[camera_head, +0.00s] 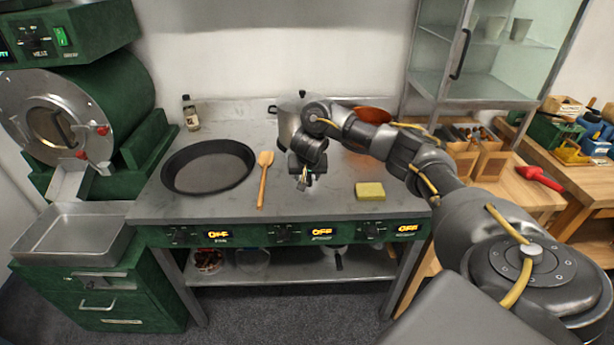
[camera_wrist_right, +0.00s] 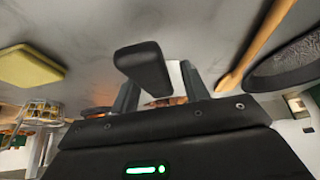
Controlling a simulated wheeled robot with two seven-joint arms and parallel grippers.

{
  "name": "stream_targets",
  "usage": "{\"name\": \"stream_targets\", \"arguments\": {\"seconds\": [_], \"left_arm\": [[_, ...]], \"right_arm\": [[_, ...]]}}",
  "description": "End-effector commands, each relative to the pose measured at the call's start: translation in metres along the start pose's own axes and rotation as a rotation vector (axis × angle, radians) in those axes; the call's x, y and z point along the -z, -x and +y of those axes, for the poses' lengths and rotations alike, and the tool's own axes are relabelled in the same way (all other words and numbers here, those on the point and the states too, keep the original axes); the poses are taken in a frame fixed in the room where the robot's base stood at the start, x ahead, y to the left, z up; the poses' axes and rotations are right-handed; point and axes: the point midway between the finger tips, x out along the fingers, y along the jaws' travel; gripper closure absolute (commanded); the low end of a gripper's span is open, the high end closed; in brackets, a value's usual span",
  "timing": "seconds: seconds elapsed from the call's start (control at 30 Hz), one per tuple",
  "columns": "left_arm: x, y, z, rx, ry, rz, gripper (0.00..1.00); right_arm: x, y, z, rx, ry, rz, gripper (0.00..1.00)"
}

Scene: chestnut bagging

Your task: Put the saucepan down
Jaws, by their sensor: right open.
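A steel pot (camera_head: 285,128) with a dark lid knob stands at the back of the steel worktop (camera_head: 225,207), partly hidden by my right arm. I cannot tell whether it is the saucepan. An orange-red rounded thing (camera_head: 374,114) lies behind my arm, mostly hidden. My right gripper (camera_head: 305,178) points down over the middle of the worktop, in front of the pot. It is open. In the right wrist view a black block (camera_wrist_right: 145,68) shows by the fingers; I cannot tell whether it is a handle or part of the gripper. My left gripper is out of view.
A black skillet (camera_head: 208,167) lies at the left of the worktop, with a wooden spoon (camera_head: 263,180) beside it. A yellow sponge (camera_head: 370,190) lies right of the gripper. A small bottle (camera_head: 191,114) stands at the back left. The front middle is clear.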

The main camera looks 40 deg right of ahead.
Motion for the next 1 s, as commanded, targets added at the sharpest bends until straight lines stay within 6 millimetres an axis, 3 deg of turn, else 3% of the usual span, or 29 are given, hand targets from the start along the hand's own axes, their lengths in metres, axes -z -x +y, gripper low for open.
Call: {"name": "stream_targets", "arguments": {"seconds": [0.13,0.27,0.5,0.7,1.0], "left_arm": [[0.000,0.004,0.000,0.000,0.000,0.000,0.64],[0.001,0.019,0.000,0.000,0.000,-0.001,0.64],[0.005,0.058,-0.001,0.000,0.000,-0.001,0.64],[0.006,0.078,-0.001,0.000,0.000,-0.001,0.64],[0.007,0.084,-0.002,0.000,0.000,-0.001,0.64]], "right_arm": [[0.002,0.004,-0.001,0.001,0.000,0.002,0.55],[0.004,0.022,-0.001,0.002,0.002,0.004,0.55],[0.006,0.073,-0.001,0.003,0.004,0.006,0.55],[0.004,0.106,0.000,0.002,0.002,0.003,0.55],[0.000,0.121,0.000,0.000,0.000,0.001,0.55]]}}
